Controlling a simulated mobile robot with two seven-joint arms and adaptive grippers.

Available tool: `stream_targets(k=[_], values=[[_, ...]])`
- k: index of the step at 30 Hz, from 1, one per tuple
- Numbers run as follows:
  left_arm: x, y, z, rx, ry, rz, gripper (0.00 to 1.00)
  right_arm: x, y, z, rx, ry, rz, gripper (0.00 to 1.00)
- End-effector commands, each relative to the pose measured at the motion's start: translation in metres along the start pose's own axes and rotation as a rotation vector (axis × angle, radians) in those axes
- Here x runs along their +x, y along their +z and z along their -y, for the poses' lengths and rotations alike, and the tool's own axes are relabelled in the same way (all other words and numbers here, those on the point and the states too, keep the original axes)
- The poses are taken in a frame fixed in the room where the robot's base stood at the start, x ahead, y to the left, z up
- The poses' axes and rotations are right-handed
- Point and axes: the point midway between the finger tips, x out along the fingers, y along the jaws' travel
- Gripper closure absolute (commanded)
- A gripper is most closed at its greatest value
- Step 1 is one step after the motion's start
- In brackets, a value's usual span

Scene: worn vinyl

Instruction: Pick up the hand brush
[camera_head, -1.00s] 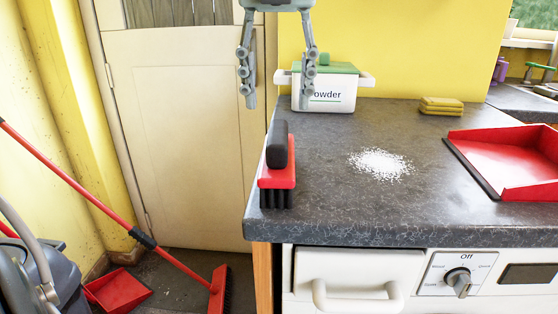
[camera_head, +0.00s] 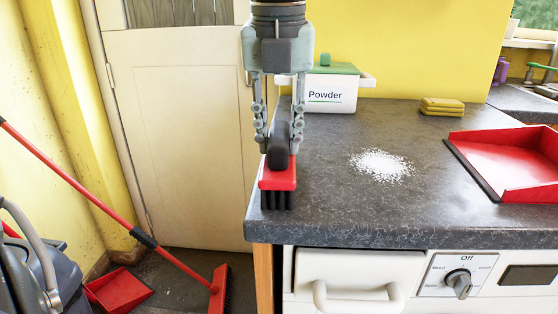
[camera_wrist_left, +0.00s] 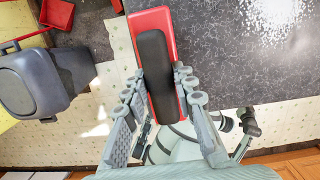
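The hand brush has a red body (camera_head: 278,178), a black handle (camera_head: 279,146) and dark bristles. It stands bristles down at the counter's left front corner. My left gripper (camera_head: 279,150) comes down from above, with one finger on each side of the handle. In the left wrist view the fingers (camera_wrist_left: 158,76) close in against both sides of the black handle (camera_wrist_left: 157,70), and the red body shows beyond it. The fingers look shut on the handle. The brush still rests on the counter.
On the counter (camera_head: 340,215) are a white powder pile (camera_head: 381,165), a red dustpan (camera_head: 505,165), yellow sponges (camera_head: 441,106) and a Powder box (camera_head: 330,95) behind the gripper. A red broom (camera_head: 100,200) and a red floor dustpan (camera_head: 119,291) are at the lower left.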

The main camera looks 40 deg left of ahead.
Motion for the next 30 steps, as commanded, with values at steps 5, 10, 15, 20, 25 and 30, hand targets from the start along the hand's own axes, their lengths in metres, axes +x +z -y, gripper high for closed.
stream_targets(k=[5,10,15,20,25,30], values=[[0.0,0.0,0.0,0.0,0.0,0.0,1.0,0.0,0.0,0.0,0.0,0.0,0.0,0.6],[-0.001,0.0,0.0,0.0,0.0,0.001,1.0,0.0,0.0,0.0,0.0,0.0,0.0,0.6],[-0.002,0.001,0.0,0.0,0.0,0.001,1.0,0.0,0.0,0.0,0.0,0.0,0.0,0.6],[-0.014,0.003,0.001,-0.002,-0.002,0.003,1.0,0.0,0.0,0.0,0.0,0.0,0.002,0.6],[-0.042,0.007,0.001,-0.001,-0.002,0.006,1.0,-0.004,-0.002,0.0,0.0,0.002,-0.002,0.6],[-0.068,-0.02,-0.024,0.001,-0.006,0.006,1.0,-0.009,-0.005,-0.002,0.001,0.007,-0.007,0.6]])
